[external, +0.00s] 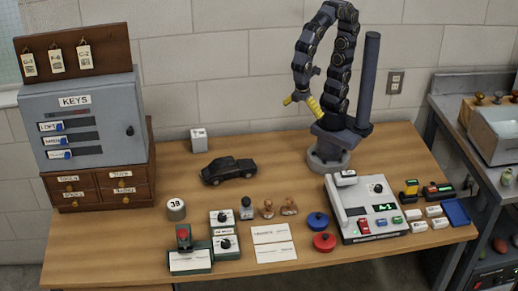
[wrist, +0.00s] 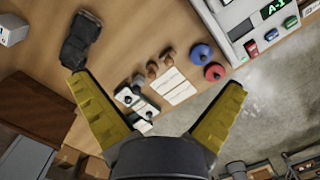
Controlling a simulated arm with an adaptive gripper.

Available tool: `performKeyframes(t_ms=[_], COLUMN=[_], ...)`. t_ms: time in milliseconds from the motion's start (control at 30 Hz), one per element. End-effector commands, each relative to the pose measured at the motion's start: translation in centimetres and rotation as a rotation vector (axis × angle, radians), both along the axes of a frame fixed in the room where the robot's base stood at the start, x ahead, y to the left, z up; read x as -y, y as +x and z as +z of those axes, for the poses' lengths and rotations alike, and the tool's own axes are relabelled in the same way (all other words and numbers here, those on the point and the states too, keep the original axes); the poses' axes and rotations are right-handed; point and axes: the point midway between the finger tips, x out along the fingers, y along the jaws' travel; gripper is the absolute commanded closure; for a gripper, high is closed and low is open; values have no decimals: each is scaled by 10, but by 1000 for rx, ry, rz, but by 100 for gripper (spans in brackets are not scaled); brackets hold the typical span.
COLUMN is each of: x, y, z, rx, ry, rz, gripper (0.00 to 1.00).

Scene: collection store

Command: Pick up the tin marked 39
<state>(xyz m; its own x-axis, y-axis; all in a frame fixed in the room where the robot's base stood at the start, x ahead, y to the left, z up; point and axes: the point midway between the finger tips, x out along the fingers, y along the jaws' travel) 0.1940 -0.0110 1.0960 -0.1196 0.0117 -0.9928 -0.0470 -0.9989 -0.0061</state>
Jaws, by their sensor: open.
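The tin marked 39 (external: 176,210) is a small grey round tin with a pale lid bearing the number. It stands upright on the left part of the wooden table in the external view, in front of the black toy car (external: 229,170). In the wrist view I cannot make out the tin; my left finger may cover it. My gripper (external: 301,104) is raised high above the back of the table, well to the right of the tin and apart from it. Its two yellow fingers are spread with nothing between them in the wrist view (wrist: 158,82).
A grey key cabinet (external: 80,125) on wooden drawers stands left of the tin. Switch boxes (external: 222,243), stamps (external: 268,209), blue (external: 318,221) and red (external: 324,242) round pieces and a white console (external: 365,208) lie rightward. A pale cube (external: 199,140) stands behind. Bare table surrounds the tin.

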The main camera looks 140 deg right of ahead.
Motion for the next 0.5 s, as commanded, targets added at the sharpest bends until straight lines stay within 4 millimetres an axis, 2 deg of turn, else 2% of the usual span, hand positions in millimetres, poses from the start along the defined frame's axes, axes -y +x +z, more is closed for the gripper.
performKeyframes(t_ms=[33, 267, 500], x=[6, 39, 89], y=[24, 123, 215], z=[0, -12, -48], rx=[4, 53, 103], ry=[2, 4, 0], rz=[-17, -84, -156], gripper=[0, 0, 0])
